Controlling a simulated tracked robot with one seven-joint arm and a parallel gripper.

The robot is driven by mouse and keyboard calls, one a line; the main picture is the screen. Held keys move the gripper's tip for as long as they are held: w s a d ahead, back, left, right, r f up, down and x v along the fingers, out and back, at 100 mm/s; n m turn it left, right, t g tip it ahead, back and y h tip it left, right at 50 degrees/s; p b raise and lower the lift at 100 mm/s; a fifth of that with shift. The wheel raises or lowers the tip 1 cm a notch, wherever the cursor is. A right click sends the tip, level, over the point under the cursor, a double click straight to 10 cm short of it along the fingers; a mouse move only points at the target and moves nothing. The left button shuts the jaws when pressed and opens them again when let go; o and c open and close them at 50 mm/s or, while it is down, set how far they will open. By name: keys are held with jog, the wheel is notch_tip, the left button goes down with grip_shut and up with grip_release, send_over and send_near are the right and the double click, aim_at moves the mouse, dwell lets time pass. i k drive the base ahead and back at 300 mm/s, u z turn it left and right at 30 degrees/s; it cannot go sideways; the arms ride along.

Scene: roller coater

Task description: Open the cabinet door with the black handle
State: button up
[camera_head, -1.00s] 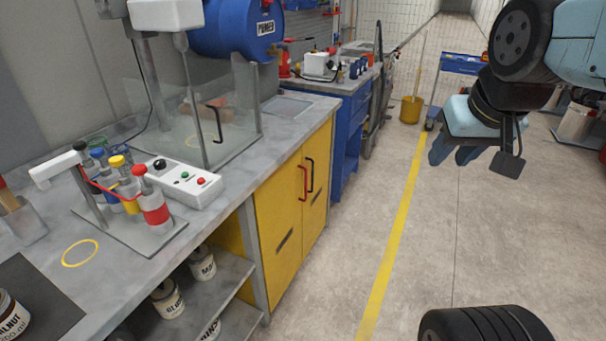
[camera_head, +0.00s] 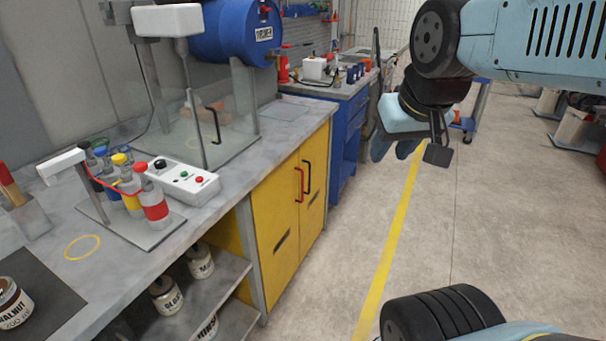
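The yellow cabinet (camera_head: 278,215) stands under the grey worktop and has two doors, both closed. The black handle (camera_head: 307,176) is on the right, farther door. A red handle (camera_head: 299,185) sits close beside it on the left, nearer door. My gripper (camera_head: 394,150) is in the air over the floor, to the right of the cabinet and well apart from both handles. I cannot make out the gap between the fingertips.
The worktop (camera_head: 236,165) carries a glass enclosure with another black handle (camera_head: 213,124), a white control box (camera_head: 181,182) and a rack of coloured bottles. Paint cans stand on the open shelf below. A blue cabinet (camera_head: 349,140) stands beyond. The floor before the yellow doors is clear.

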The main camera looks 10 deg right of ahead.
aim_at(313, 152)
jog(key=u, duration=0.05)
jog(key=i, duration=1)
jog(key=z, duration=0.1)
